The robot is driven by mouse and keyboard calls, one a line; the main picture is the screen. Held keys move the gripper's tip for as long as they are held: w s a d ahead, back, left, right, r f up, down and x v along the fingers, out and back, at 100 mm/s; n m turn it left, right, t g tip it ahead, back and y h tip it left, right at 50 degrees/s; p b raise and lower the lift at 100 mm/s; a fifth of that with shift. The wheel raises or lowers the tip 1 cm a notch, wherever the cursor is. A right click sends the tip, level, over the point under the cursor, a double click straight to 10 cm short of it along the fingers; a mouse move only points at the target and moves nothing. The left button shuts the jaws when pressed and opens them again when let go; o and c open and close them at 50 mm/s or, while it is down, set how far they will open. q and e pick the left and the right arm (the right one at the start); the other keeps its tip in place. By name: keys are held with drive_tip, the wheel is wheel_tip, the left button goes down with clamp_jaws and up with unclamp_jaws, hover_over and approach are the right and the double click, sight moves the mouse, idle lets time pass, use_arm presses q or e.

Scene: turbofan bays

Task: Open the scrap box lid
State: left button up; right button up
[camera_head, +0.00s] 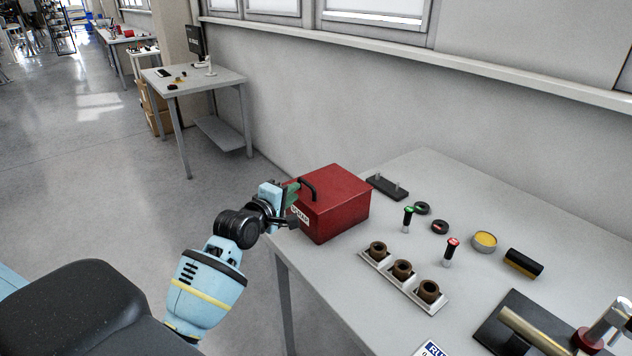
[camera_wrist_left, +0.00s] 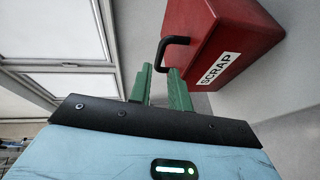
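The red scrap box (camera_head: 343,212) stands at the near left end of the workbench, with its lid (camera_head: 336,183) down. A black arched handle (camera_head: 309,187) sits on the lid's left side, above a white SCRAP label. My left gripper (camera_head: 292,192) is at the box's left side, close to the handle. In the left wrist view, its green fingers (camera_wrist_left: 160,80) stand apart, with the end of the handle (camera_wrist_left: 175,41) at the gap between their tips. I cannot tell whether they touch it. The box (camera_wrist_left: 225,35) lies beyond the fingers. My right gripper is not in view.
The wall runs behind. Open floor lies left of the box.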

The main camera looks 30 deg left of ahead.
sight(307, 182)
use_arm(q)
drive_tip(key=shift+w+f, duration=0.2)
drive_tip(key=shift+w, duration=1.05)
drive_tip(key=shift+w+f, duration=0.25)
drive_tip(key=shift+w, duration=1.05)
drive_tip(key=shift+w+f, duration=0.2)
drive_tip(key=shift+w, duration=1.05)
clamp_jaws()
